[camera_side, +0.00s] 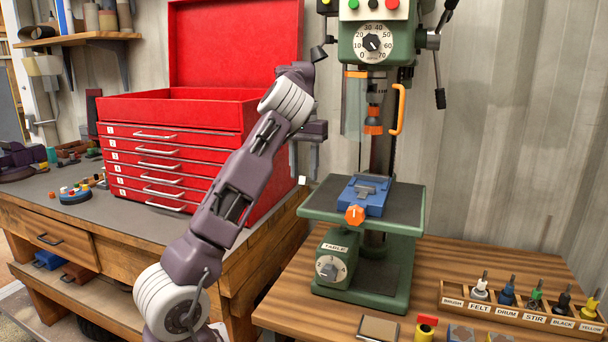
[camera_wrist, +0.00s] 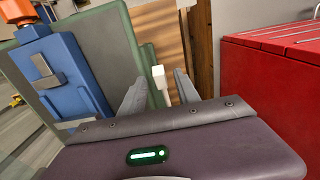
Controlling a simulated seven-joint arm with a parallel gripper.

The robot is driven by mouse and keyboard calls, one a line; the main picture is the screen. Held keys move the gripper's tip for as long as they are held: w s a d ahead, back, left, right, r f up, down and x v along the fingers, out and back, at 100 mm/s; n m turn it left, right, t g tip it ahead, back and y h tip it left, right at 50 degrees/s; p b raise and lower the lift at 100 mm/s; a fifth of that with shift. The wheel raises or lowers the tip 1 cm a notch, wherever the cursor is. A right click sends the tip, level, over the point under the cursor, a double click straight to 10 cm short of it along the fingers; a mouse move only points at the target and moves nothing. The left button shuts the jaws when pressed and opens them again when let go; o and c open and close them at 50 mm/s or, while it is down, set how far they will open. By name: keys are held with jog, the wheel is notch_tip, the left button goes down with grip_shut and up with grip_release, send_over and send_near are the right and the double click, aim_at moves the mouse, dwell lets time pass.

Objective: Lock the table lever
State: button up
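The drill press table (camera_side: 405,205) is a dark green plate with a blue vise (camera_side: 350,207) on it. A small white block (camera_side: 302,180), which looks like the tip of the table lever, shows just off the table's left edge. In the wrist view the white-tipped lever (camera_wrist: 158,72) stands upright beside the green table edge (camera_wrist: 128,50). My gripper (camera_side: 303,174) points down at the table's left side. In the wrist view its fingers (camera_wrist: 158,88) are apart, with the lever appearing between them. I cannot tell whether either finger touches it.
A red tool chest (camera_side: 195,135) stands close on the left of my gripper. The drill head (camera_side: 375,45) and an orange handle (camera_side: 399,108) are above right. A labelled tool rack (camera_side: 520,318) is at front right.

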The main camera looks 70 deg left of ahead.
jog(key=shift+f, duration=0.65)
grip_shut()
dwell(0.9)
